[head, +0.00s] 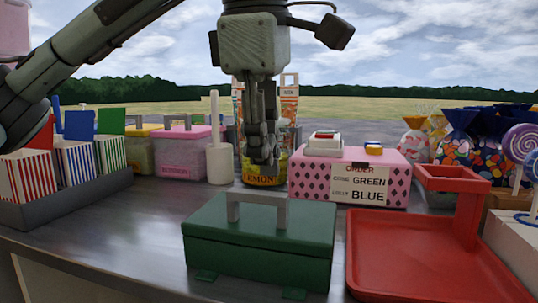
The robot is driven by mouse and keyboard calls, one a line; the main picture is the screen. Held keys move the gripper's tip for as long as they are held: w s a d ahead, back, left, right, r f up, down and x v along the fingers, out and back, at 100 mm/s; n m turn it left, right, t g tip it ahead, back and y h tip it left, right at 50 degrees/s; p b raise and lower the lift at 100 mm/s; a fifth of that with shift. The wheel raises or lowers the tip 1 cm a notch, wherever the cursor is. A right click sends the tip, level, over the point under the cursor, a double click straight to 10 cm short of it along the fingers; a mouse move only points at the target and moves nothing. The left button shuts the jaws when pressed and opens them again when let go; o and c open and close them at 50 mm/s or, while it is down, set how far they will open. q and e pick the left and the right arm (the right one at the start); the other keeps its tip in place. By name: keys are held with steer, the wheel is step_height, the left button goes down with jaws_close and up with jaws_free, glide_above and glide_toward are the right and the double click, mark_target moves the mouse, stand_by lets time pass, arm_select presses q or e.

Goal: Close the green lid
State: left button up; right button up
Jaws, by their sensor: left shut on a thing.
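The green box (257,262) stands at the front middle of the counter. Its green lid (300,228) lies flat on the box and looks down, with a grey bar handle (233,212) on top. Whether a thin gap remains under the lid is too small to tell. My left gripper (262,160) hangs fingers down, above and behind the handle and apart from it in the picture. Its fingers are close together, in front of a yellow lemon tin (262,181). What lies between the fingers is hidden. My right gripper is not in view.
A red tray (420,265) stands close right of the green box. Behind it is a pink order box (385,188) reading cone green, lolly blue. Striped cartons (75,170) stand at the left, tubs (180,155) and sweet bags (455,140) farther back. The counter left of the green box is clear.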

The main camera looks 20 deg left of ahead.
mark_target(256, 193)
arm_select(q)
steer(key=shift+s+f+b, duration=0.45)
steer(key=shift+s+f, duration=0.3)
steer(key=shift+s, duration=0.1)
steer(key=shift+s+f+b, duration=0.55)
steer(key=shift+f+b, duration=0.2)
steer(key=shift+f, duration=0.1)
steer(key=shift+s+f, duration=0.25)
steer(key=shift+s, duration=0.05)
steer(key=o, duration=0.7)
steer(key=shift+r, duration=0.1)
step_height(256, 193, up, 13)
steer(key=p, duration=1.3)
